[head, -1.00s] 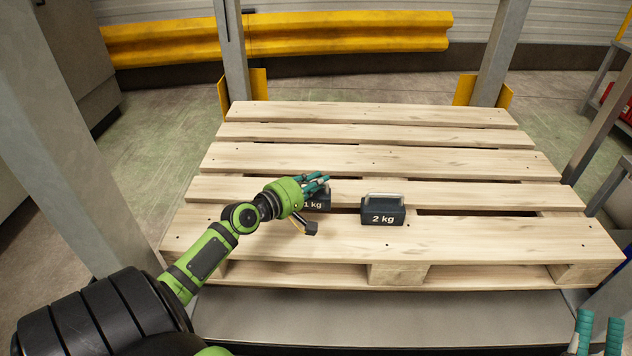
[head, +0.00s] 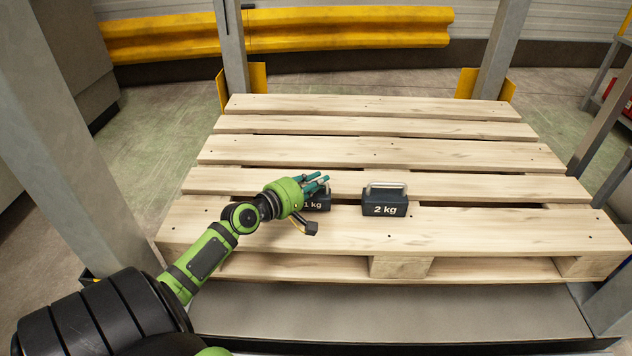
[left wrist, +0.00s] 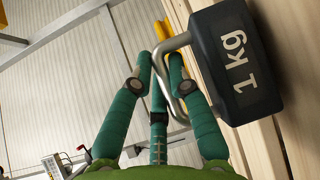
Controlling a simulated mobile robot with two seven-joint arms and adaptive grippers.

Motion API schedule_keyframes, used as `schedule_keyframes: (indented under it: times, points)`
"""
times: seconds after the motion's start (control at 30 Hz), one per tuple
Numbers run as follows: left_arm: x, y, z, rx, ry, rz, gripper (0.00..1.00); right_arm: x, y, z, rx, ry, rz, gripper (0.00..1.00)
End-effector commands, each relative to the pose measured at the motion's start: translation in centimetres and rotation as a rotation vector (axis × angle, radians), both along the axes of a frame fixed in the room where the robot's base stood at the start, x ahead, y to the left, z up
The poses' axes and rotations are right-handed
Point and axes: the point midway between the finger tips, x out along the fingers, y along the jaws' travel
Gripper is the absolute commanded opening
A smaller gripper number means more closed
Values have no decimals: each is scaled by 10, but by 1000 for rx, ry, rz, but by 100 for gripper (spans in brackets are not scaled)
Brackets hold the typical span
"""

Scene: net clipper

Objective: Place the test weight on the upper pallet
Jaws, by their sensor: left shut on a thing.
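A dark 1 kg test weight (head: 318,202) is on the front part of the wooden pallet (head: 480,232), partly hidden behind my left gripper (head: 322,184). In the left wrist view the 1 kg weight (left wrist: 237,62) has a metal handle (left wrist: 172,75), and the teal fingers (left wrist: 160,85) of my left gripper are closed around it. The weight looks upright, at or very near the boards; I cannot tell if it touches them. A 2 kg weight (head: 384,202) with a metal handle stands to its right on the pallet. My right gripper is out of view.
Grey uprights stand around the pallet, one large at the left (head: 70,150) and one at the back right (head: 500,50). A yellow guard rail (head: 350,30) runs along the back wall. The rear boards of the pallet are clear.

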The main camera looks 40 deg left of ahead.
Motion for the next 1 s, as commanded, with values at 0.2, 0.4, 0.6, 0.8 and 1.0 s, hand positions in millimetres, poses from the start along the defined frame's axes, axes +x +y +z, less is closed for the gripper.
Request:
schedule_keyframes:
  times: [0.2,0.4,0.6,0.8,1.0]
  points:
    - [1,1,6,3,-12,2,0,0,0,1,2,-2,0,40]
    - [1,1,5,3,-12,2,0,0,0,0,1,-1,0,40]
    - [1,1,1,3,-12,2,0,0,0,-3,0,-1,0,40]
    - [1,1,-2,2,-12,2,0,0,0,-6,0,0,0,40]
    - [1,1,-5,2,-12,2,0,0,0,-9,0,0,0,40]
